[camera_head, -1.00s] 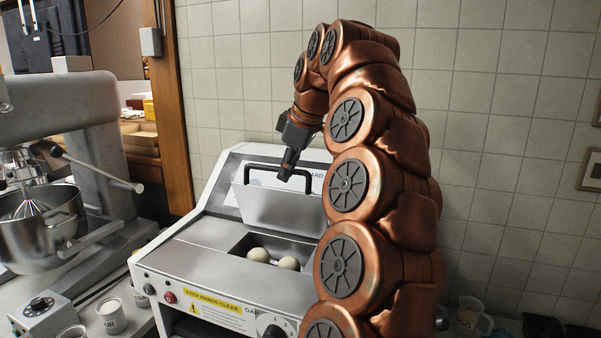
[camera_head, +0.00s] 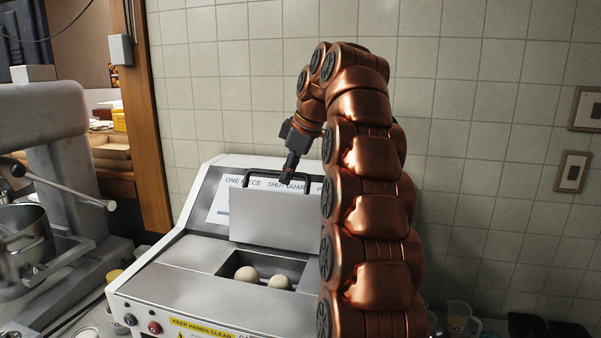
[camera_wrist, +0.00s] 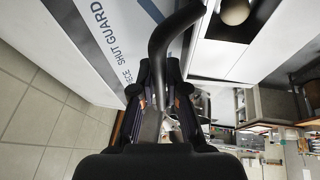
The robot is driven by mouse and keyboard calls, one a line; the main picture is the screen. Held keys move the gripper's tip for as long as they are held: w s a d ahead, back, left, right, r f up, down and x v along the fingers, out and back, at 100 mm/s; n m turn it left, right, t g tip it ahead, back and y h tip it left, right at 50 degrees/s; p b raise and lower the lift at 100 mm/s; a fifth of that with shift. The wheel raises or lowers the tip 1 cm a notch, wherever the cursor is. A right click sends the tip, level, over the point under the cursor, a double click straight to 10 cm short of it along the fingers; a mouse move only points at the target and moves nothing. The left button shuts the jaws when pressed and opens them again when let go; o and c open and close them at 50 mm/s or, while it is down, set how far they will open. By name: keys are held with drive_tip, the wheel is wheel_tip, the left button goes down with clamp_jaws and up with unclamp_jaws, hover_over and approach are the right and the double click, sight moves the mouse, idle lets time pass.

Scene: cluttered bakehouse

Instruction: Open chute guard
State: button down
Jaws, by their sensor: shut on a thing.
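The chute guard (camera_head: 270,222) is a flat steel flap on the steel machine (camera_head: 190,262), and it stands raised and steeply tilted behind the open chute. Two pale dough balls (camera_head: 247,274) lie in the chute opening below it. The guard's black bar handle (camera_head: 250,175) is along its top edge. My gripper (camera_head: 286,178) is at the handle's right part, shut on it. In the wrist view the curved handle (camera_wrist: 176,35) runs down between my fingers, which partly hide it. One dough ball (camera_wrist: 235,11) shows at that view's top edge.
A mixer with a steel bowl (camera_head: 22,240) stands at the left. A tiled wall (camera_head: 235,110) rises close behind the machine, with switch plates (camera_head: 572,172) at the right. A clear jug (camera_head: 459,317) and dark containers (camera_head: 535,325) are at the lower right.

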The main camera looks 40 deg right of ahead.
drive_tip(key=shift+w+r, duration=0.2)
drive_tip(key=shift+r, duration=0.05)
drive_tip(key=c, duration=1.5)
unclamp_jaws()
drive_tip(key=shift+a, duration=0.1)
drive_tip(key=o, duration=0.3)
drive_tip(key=shift+f, duration=0.1)
drive_tip(key=shift+s, duration=0.1)
